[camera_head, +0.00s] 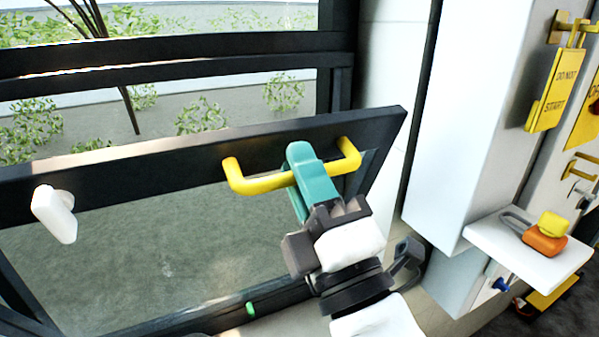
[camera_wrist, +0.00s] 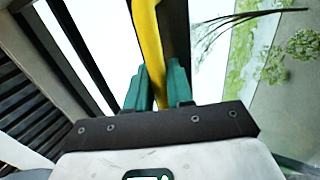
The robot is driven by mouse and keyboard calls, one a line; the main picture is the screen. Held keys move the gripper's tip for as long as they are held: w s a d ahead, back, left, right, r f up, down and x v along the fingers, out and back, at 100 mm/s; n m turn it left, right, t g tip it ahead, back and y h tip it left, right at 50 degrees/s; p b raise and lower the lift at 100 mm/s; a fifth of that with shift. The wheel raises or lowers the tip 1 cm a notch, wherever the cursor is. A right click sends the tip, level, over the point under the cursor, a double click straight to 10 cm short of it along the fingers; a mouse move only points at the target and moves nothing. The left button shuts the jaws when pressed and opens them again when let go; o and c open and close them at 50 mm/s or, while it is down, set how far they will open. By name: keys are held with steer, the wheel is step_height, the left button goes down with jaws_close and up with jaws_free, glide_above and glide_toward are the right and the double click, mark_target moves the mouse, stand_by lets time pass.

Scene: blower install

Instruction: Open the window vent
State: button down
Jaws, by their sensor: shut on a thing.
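The window vent (camera_head: 130,165) is a dark-framed sash, tilted so that its top edge stands out from the fixed window frame (camera_head: 180,66). A yellow handle (camera_head: 255,184) is fixed near the right end of its top rail. A white latch handle (camera_head: 55,213) sits on the rail at the left. My gripper (camera_head: 303,168) has teal fingers closed around the middle of the yellow handle. In the wrist view the yellow handle (camera_wrist: 150,50) runs between the two teal fingers (camera_wrist: 159,88).
A white cabinet (camera_head: 465,110) stands to the right of the window. A white shelf (camera_head: 490,232) juts out there with an orange and yellow padlock (camera_head: 546,233). A yellow tag (camera_head: 554,88) hangs on the cabinet side. Plants show outside the glass.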

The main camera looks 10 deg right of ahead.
steer(key=c, duration=1.1)
jaws_free()
steer(key=shift+w, duration=0.1)
steer(key=shift+c, duration=0.2)
steer(key=b+v, duration=0.2)
steer(key=v, duration=0.9)
steer(key=shift+w, duration=0.1)
